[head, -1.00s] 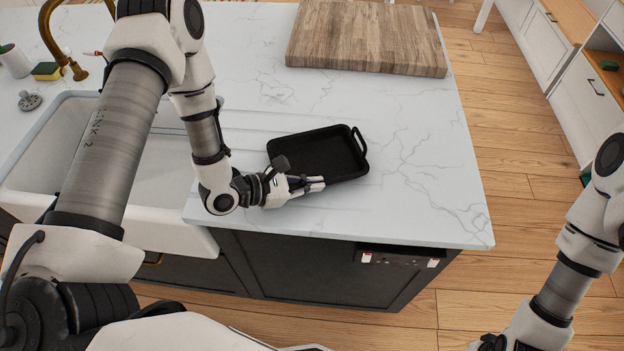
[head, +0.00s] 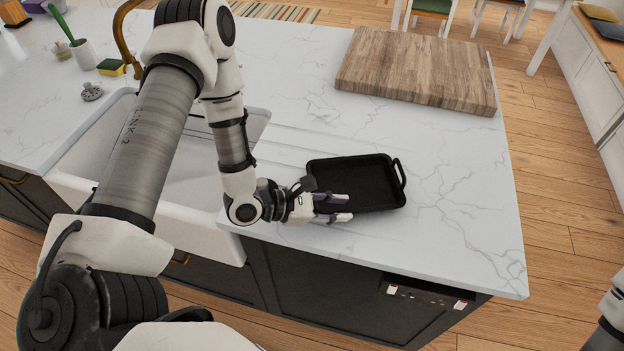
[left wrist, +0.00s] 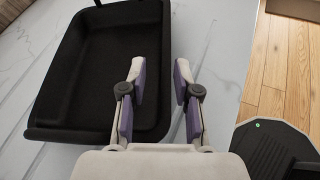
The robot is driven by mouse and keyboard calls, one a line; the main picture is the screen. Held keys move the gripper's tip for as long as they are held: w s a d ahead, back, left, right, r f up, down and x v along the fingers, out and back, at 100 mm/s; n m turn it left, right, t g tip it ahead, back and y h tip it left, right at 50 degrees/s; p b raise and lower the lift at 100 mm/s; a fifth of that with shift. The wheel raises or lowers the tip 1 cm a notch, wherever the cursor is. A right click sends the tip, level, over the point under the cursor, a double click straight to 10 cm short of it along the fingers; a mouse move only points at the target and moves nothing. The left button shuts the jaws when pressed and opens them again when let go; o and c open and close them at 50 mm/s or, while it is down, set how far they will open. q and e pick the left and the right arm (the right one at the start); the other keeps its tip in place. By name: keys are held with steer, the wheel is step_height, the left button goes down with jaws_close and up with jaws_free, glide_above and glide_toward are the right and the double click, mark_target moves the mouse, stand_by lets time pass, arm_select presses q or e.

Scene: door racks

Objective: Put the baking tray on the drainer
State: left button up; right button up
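The black baking tray (head: 356,183) lies flat on the white marble counter, with a loop handle at its right end. In the left wrist view the tray (left wrist: 95,75) fills the left side. My left gripper (head: 342,206) is at the tray's front left edge, fingers spread. In the left wrist view the gripper (left wrist: 160,80) has one finger over the tray's inside and the other outside its rim, with a clear gap between them. Shallow drainer grooves (head: 290,143) run in the counter between sink and tray. My right gripper is out of view.
The white sink (head: 195,195) is left of the tray, behind my left arm. A thick wooden board (head: 415,70) lies at the back. A sponge (head: 111,67) and a brass tap (head: 125,45) stand far left. Counter right of the tray is clear.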

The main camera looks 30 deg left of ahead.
arm_select(q)
steer(key=p+v, duration=0.1)
steer(key=v, duration=0.7)
steer(key=shift+s+a+r+p, duration=0.15)
steer(key=shift+a+r+p, duration=0.1)
steer(key=shift+p, duration=0.1)
steer(key=shift+s+a, duration=0.35)
steer(key=shift+s, duration=0.15)
